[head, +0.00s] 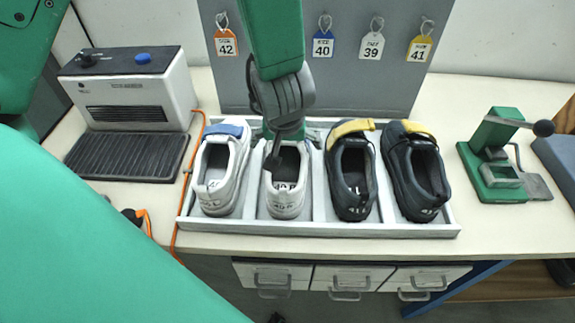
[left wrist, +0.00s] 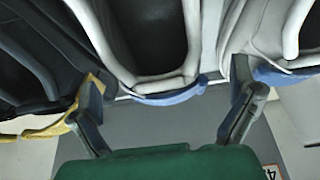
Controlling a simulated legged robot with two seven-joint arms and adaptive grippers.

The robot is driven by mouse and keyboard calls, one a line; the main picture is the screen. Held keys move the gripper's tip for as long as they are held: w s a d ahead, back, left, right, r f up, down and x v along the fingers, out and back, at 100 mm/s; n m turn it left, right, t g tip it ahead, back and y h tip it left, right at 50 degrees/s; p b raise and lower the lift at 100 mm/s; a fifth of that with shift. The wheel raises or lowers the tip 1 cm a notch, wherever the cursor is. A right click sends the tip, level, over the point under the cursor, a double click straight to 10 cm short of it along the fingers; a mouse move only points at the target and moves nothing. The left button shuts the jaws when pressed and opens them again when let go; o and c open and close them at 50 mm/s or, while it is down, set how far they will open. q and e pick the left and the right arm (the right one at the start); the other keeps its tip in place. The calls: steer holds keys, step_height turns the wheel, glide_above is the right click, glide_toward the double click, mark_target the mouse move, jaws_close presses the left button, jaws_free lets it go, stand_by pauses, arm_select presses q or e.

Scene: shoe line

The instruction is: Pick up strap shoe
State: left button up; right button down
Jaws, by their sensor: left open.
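Two white shoes and two dark shoes stand in a row in a divided light tray (head: 330,231). The leftmost white shoe (head: 217,205) has a blue strap. The second white shoe (head: 284,206), marked 40 R, sits below my left gripper (head: 278,152), which hides its strap end in the head view. The dark shoes (head: 352,208) (head: 421,208) have yellow straps. In the left wrist view my left gripper (left wrist: 167,100) is open, its fingers spread either side of a white shoe (left wrist: 110,48) with a blue strap (left wrist: 170,93). Nothing is held. My right gripper is not in view.
A grey board with number tags (head: 323,47) stands behind the tray. A white machine with a black ribbed plate (head: 128,157) stands at left, with an orange cable beside the tray. A green lever press (head: 496,170) stands at right. Drawers (head: 352,277) are below.

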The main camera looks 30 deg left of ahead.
mark_target(287, 158)
arm_select(q)
steer(key=b+x, duration=0.1)
steer(key=x, duration=0.3)
steer(key=shift+d+f, duration=0.1)
steer(key=shift+f, duration=0.1)
steer(key=shift+s+r, duration=0.1)
steer(key=shift+s, duration=0.05)
steer(key=c, duration=1.3)
